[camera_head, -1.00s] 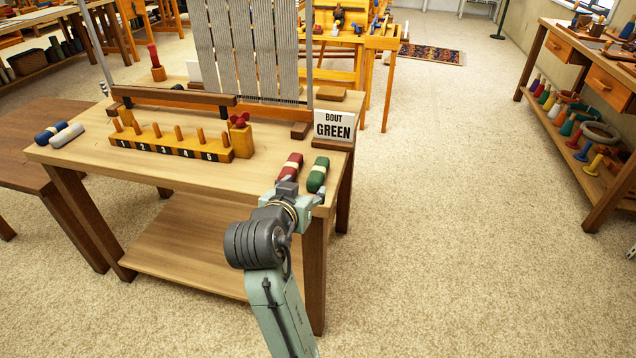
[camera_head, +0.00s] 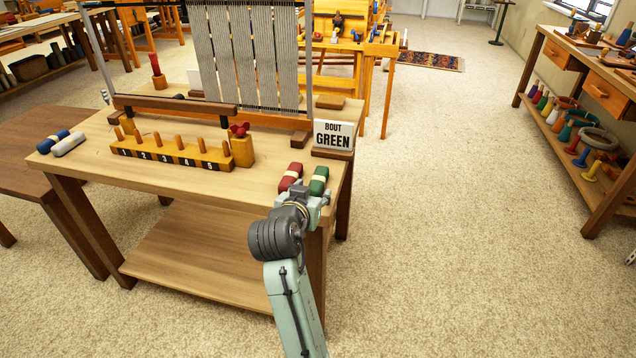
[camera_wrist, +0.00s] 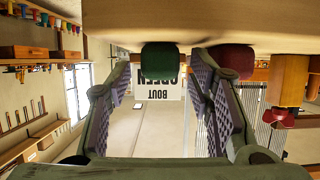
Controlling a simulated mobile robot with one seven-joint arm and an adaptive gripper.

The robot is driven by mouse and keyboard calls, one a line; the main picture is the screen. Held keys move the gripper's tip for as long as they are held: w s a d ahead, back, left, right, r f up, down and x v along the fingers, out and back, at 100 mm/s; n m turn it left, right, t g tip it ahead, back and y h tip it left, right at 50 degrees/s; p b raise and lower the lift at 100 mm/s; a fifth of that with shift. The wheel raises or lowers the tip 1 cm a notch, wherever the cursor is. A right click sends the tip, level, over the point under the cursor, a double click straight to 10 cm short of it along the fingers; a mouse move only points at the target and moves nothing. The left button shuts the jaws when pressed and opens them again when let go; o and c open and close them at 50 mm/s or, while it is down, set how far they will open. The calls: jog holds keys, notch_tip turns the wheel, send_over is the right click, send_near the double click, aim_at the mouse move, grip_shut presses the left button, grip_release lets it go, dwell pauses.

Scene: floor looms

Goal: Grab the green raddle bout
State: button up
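The green bout (camera_head: 319,180) lies near the right front corner of the loom table, with a pale band around it. It also shows in the wrist view (camera_wrist: 160,60), end-on and upside down. The red bout (camera_head: 290,176) lies close beside it on the left; in the wrist view it (camera_wrist: 233,58) is just outside one finger. My gripper (camera_head: 311,196) is at the table's front edge, just short of the green bout. In the wrist view its two fingers (camera_wrist: 160,78) are spread, with the green bout lined up in the gap. I cannot tell whether they touch it.
A sign reading "BOUT GREEN" (camera_head: 333,135) stands behind the green bout. A numbered peg rack (camera_head: 170,154) and an upright loom frame stand further left and back. Blue (camera_head: 52,142) and grey (camera_head: 69,144) bouts lie at the left end. Open floor is on the right.

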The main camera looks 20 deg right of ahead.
jog(key=c, duration=1)
jog(key=shift+r, duration=0.1)
jog(key=shift+c, duration=0.2)
